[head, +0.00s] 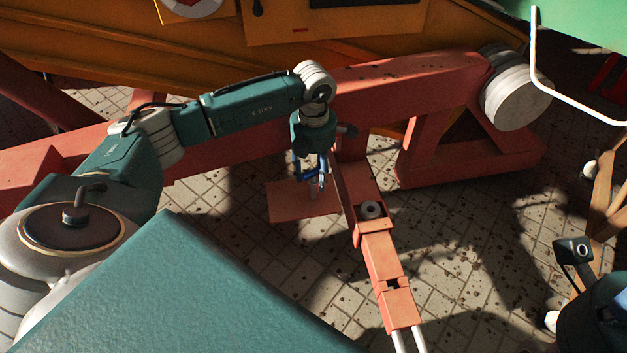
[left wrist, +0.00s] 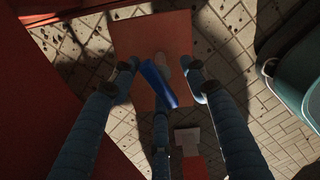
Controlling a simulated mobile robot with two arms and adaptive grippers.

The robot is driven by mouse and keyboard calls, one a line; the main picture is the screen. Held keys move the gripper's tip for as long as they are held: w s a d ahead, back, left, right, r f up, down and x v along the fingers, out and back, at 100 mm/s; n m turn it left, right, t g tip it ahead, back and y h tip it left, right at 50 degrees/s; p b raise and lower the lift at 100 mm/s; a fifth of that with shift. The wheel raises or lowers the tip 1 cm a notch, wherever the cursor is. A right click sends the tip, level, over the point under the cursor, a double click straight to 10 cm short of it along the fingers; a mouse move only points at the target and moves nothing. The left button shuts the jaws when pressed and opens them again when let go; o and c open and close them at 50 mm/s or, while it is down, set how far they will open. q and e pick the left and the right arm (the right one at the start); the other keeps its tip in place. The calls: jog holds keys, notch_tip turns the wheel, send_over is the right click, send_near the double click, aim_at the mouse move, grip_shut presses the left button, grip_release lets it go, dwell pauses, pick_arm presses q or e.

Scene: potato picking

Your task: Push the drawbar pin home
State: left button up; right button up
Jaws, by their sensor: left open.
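The red drawbar (head: 378,250) runs from the red frame towards the bottom of the head view. My left gripper (head: 312,182) is to the left of the drawbar, pointing down. In the left wrist view its dark blue fingers (left wrist: 161,82) are spread apart, with a bright blue piece (left wrist: 165,86) between them that I cannot identify. No pin is clearly visible.
A flat red plate (head: 288,205) lies below my left gripper. The red frame (head: 410,78) passes behind my arm, with a grey roller (head: 515,92) at its right end. An orange machine body (head: 120,45) stands behind. Tiled floor (head: 465,235) is open right of the drawbar.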

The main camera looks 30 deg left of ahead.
pick_arm(q)
jog(key=shift+f, duration=0.25)
grip_shut()
jog(key=shift+r, duration=0.2)
